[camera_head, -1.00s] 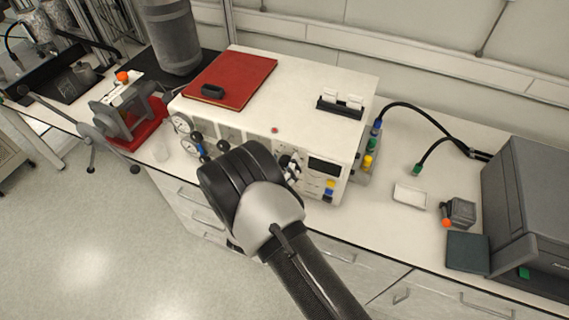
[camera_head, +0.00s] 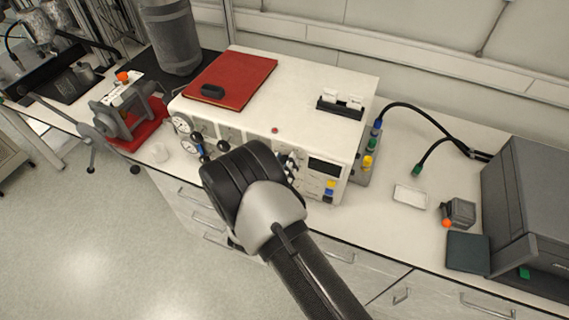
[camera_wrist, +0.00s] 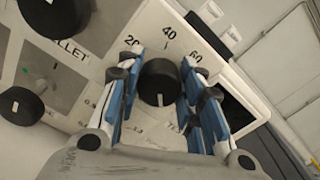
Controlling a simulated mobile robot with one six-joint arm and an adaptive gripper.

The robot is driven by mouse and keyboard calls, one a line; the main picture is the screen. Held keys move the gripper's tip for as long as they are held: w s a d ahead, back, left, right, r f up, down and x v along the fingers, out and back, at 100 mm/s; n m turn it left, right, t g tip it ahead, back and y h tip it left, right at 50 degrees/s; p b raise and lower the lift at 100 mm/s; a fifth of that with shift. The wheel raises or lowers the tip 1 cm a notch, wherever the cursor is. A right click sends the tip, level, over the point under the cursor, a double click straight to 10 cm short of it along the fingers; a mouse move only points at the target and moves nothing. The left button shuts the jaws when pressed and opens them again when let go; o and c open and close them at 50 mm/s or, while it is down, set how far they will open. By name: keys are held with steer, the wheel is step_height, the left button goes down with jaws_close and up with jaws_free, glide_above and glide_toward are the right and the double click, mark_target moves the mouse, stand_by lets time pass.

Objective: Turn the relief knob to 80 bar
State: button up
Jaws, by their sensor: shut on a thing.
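In the wrist view a round black knob (camera_wrist: 158,84) sits on a pale panel, with a small white mark near its lower edge. Printed numbers 20, 40 and 60 curve along its far side; 80 is not visible. My gripper (camera_wrist: 161,64) is shut on this knob, one blue-padded finger at each side. The knob's name label is mostly covered by the gripper. In the head view my wrist hides the knob and fingertips in front of the white instrument box (camera_head: 305,88).
Another black knob (camera_wrist: 22,106) is at the left of the wrist view, near lettering ending "LLET". In the head view, gauges (camera_head: 182,124) are on the box front, a red book (camera_head: 235,78) on top, and black cables (camera_head: 430,115) to its right.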

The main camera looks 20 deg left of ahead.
steer(key=shift+n, duration=0.3)
steer(key=n, duration=0.4)
steer(key=shift+b, duration=0.3)
steer(key=n, duration=0.6)
steer(key=shift+a+f, duration=0.1)
stand_by(0.5)
steer(key=o, duration=1.1)
steer(key=shift+c, duration=0.2)
